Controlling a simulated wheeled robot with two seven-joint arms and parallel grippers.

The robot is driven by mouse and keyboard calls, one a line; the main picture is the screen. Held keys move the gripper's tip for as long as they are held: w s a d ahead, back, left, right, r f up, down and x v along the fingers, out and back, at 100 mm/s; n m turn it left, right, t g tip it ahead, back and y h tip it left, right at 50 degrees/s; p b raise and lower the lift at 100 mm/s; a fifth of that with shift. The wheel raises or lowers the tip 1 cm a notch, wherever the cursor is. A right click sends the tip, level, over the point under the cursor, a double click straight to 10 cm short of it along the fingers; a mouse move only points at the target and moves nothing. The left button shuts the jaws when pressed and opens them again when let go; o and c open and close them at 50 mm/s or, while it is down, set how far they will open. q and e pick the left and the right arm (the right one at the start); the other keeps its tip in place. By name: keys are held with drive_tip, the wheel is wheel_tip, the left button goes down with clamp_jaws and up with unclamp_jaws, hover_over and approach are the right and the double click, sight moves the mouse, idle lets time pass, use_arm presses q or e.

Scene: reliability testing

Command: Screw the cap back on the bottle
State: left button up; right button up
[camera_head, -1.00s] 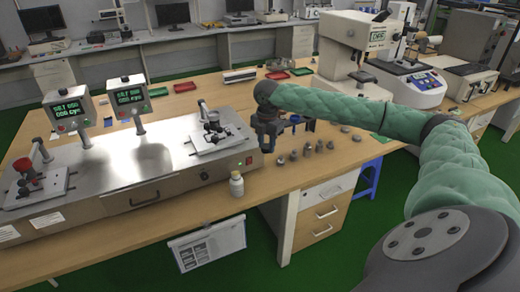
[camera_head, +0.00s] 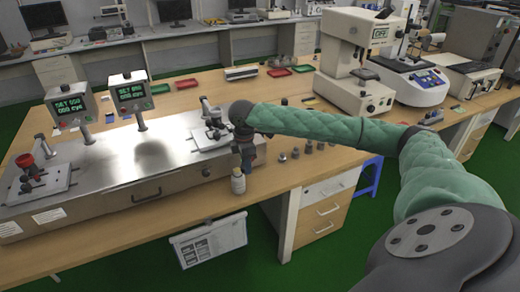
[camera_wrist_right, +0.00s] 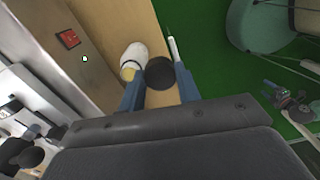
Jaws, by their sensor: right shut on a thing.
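The white bottle (camera_head: 238,185) stands upright on the wooden table in front of the metal machine. In the right wrist view the white bottle (camera_wrist_right: 136,53) shows a yellowish open mouth. My right gripper (camera_head: 246,164) points down just above and slightly right of the bottle. In the right wrist view its blue fingers are shut on a dark round cap (camera_wrist_right: 160,72), which appears beside the bottle mouth. I cannot tell whether cap and bottle touch. The cap is hidden in the head view. My left gripper is not in view.
The metal machine (camera_head: 100,172) with two displays stands left of and behind the bottle. Several small metal weights (camera_head: 308,148) stand to the right. The table's front edge (camera_head: 205,221) is close to the bottle. A white instrument (camera_head: 352,60) stands further back right.

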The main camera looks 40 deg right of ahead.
drive_tip(key=s+a+f+m, duration=0.2)
drive_tip(key=a+m, duration=0.5)
drive_tip(key=a, duration=0.4)
drive_tip(key=s+a+f+m, duration=0.2)
drive_tip(key=a+m, duration=0.4)
drive_tip(key=a, duration=0.6)
drive_tip(key=shift+a+f+m, duration=0.2)
drive_tip(key=shift+f+m, duration=0.2)
drive_tip(key=shift+f, duration=0.35)
drive_tip(key=shift+s, duration=0.1)
